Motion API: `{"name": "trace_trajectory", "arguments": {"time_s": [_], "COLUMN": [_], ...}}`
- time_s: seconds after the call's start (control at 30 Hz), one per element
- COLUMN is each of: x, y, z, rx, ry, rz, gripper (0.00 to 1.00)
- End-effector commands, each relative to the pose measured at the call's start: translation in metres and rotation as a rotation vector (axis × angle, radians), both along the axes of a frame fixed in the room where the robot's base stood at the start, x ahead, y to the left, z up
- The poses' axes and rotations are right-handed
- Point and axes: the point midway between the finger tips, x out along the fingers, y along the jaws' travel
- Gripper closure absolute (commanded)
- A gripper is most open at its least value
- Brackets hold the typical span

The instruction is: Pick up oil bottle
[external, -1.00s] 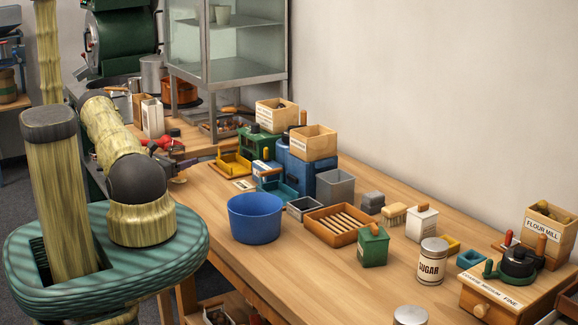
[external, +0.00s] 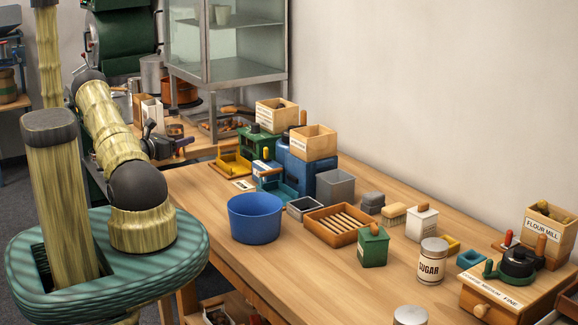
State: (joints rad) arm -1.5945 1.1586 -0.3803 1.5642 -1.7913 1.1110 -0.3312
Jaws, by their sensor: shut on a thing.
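My gripper (external: 179,141) is at the left, over the far left end of the long wooden bench. It is small and dark in this view and partly merges with my wrist. It is shut on a small dark thing whose shape is too small and covered to make out. I cannot tell by sight whether this is the oil bottle. No other thing in view is clearly marked as an oil bottle. A white container (external: 152,110) stands just behind my wrist, on the back bench.
A glass-fronted cabinet (external: 228,45) stands behind my gripper. To the right are a yellow tray (external: 236,172), green and blue machines (external: 300,172), and a blue tub (external: 255,222). A slatted wooden tray (external: 338,225) and sugar tin (external: 431,262) stand farther right. The bench front is mostly clear.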

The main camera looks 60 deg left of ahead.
Motion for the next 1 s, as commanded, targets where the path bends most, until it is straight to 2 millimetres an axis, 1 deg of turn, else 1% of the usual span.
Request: {"name": "trace_trajectory", "arguments": {"time_s": [0.03,0.1,0.2,0.3,1.0], "x": [0.0,0.0,0.0,0.0,0.0], "y": [0.0,0.0,0.0,0.0,0.0], "z": [0.009,0.019,0.028,0.032,0.032], "rx": [0.005,0.003,0.002,0.001,0.001], "ry": [-0.001,0.0,0.0,-0.001,-0.001], "rz": [0.0,0.0,0.0,0.0,0.0], "gripper": [0.8,0.8,0.8,0.8,0.8]}}
